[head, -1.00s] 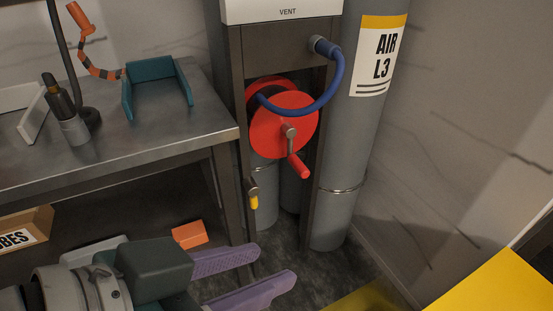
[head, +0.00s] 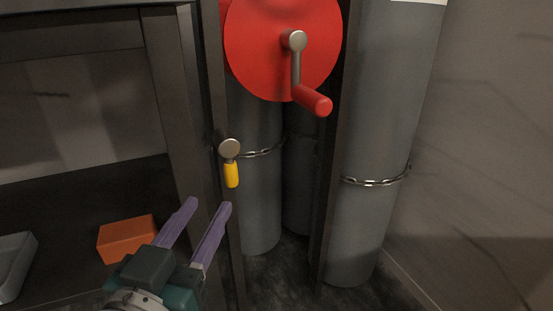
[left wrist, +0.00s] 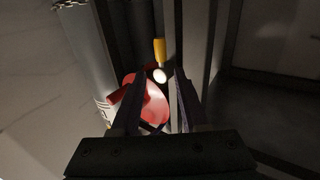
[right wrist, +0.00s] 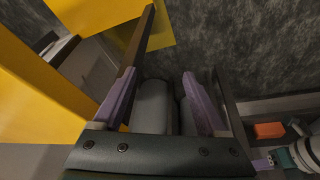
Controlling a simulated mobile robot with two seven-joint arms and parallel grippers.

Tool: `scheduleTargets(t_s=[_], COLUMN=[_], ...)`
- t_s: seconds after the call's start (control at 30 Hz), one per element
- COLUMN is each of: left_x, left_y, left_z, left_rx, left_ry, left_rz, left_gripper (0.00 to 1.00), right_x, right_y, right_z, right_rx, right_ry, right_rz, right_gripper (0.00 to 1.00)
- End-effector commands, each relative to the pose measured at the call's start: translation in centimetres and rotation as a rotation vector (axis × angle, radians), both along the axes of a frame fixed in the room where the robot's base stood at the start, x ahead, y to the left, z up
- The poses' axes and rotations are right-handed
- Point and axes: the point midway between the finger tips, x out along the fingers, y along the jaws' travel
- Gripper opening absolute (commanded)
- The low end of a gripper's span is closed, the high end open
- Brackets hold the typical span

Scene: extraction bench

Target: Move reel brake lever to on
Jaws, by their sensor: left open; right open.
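The reel brake lever (head: 231,172) has a yellow grip hanging down from a round grey pivot (head: 229,149) on the dark frame post, below the red hose reel (head: 270,45). My left gripper (head: 211,203) is open and empty, its purple fingers pointing up at the post just below the lever. In the left wrist view the yellow grip (left wrist: 159,50) and pale pivot appear between the two open fingers (left wrist: 157,72), beyond them. The lever looks untouched. My right gripper (right wrist: 159,72) shows only in the right wrist view, open, with nothing held.
The reel's red crank handle (head: 313,100) sticks out above and right of the lever. Chained grey cylinders (head: 375,130) stand behind and right. An orange box (head: 127,239) and a grey tray (head: 14,262) lie at left. Yellow panels (right wrist: 40,75) show beside my right gripper.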

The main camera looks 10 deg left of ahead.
Motion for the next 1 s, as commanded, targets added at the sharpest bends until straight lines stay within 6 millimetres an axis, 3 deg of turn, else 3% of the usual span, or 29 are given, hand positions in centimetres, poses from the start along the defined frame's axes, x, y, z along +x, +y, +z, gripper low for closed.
scheduleTargets(t_s=[0.17,0.4,0.6,0.97,1.0], left_x=[1.9,6.6,9.2,9.8,9.8], left_y=[0.2,0.2,0.2,0.2,0.2], left_z=[-0.3,-0.4,-0.2,0.1,0.1], left_rx=[0.001,0.0,0.001,0.0,0.0], left_ry=[-0.004,-0.006,-0.003,-0.001,-0.001], left_rz=[0.01,0.008,0.006,0.006,0.006], left_gripper=[0.44,0.44,0.44,0.44,0.41], right_x=[-0.1,-0.5,-0.4,-0.3,-0.3], right_y=[0.0,0.0,0.0,0.0,0.0], right_z=[-1.1,-3.6,-4.8,-4.9,-4.9], right_rx=[0.001,0.001,0.0,0.0,0.0], right_ry=[0.002,0.013,0.012,0.01,0.01], right_rz=[0.0,0.0,0.0,0.0,0.0], right_gripper=[0.75,0.75,0.75,0.75,0.75])
